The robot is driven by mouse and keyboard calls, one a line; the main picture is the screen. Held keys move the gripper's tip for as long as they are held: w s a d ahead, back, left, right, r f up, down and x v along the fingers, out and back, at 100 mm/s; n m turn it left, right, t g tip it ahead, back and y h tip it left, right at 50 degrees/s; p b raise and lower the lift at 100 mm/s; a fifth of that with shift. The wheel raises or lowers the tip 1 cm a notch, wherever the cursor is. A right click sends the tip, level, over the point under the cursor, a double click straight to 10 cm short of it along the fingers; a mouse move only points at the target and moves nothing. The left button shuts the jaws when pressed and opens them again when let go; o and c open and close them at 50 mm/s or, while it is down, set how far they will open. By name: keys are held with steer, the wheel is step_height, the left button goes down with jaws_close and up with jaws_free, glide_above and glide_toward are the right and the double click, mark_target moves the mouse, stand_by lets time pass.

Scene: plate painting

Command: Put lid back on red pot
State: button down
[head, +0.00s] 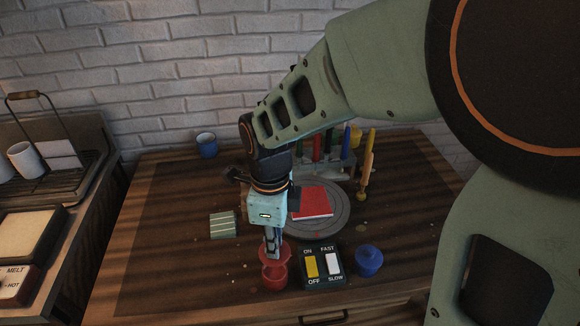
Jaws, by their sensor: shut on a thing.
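The red pot (274,282) stands on the wooden table near its front edge, left of the switch box. My gripper (272,252) points down directly above the pot. It is shut on the red lid (268,264), which is small here and partly covered by the fingers. Lid and pot overlap in this view, and I cannot tell whether the lid touches the pot's rim.
A switch box (322,266) and a blue pot (368,260) stand to the right. A grey turntable (333,225) bearing a red square plate (312,202) lies behind. A striped block (222,224) is left; a blue cup (207,145) and a brush rack (336,167) stand farther back.

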steer(key=shift+a+f, duration=0.1)
steer(key=shift+a, duration=0.05)
steer(key=shift+f+b, duration=2.5)
steer(key=shift+f, duration=0.6)
steer(key=shift+f, duration=0.15)
steer(key=c, duration=1.8)
jaws_free()
steer(key=shift+o, duration=0.7)
steer(key=o, duration=0.4)
steer(key=shift+c, duration=0.2)
